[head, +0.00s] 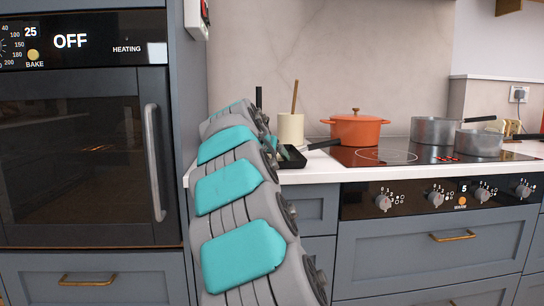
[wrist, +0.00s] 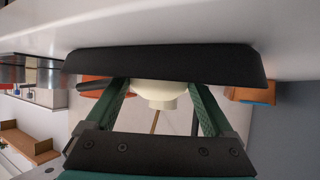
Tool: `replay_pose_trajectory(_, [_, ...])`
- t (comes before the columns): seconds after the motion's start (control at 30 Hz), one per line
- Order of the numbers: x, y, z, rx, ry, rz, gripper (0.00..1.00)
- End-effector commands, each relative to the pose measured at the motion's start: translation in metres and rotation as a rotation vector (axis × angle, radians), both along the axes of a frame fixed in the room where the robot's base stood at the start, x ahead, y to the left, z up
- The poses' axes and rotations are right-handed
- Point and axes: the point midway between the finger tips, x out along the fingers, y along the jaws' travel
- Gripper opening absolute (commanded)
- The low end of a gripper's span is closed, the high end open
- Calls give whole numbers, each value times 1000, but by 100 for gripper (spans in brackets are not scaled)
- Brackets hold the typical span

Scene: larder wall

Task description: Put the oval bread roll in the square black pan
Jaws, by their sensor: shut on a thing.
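The square black pan (head: 292,160) stands on the worktop left of the hob, partly hidden behind my arm in the head view. In the wrist view, which is upside down, its dark side wall (wrist: 165,64) fills the width close up. My gripper (wrist: 161,86) has its green fingers reaching behind that wall, the tips hidden by it. Between them is a pale, rounded thing that looks like the oval bread roll (wrist: 152,87); it is partly hidden by the pan wall, and I cannot tell whether it touches the pan floor.
A cream utensil crock (head: 290,129) with a wooden tool stands behind the pan. An orange pot (head: 356,130) and grey pots (head: 434,131) are on the hob (head: 385,156) to the right. The tall oven (head: 85,150) is at the left.

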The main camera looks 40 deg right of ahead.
Motion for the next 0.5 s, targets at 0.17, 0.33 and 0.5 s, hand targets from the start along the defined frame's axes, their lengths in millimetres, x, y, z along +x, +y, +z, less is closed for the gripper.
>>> replay_pose_trajectory(0.17, [0,0,-3,0,0,0,32])
replay_pose_trajectory(0.33, [0,0,-3,-1,-1,0,100])
replay_pose_trajectory(0.5, [0,0,-2,-1,0,0,100])
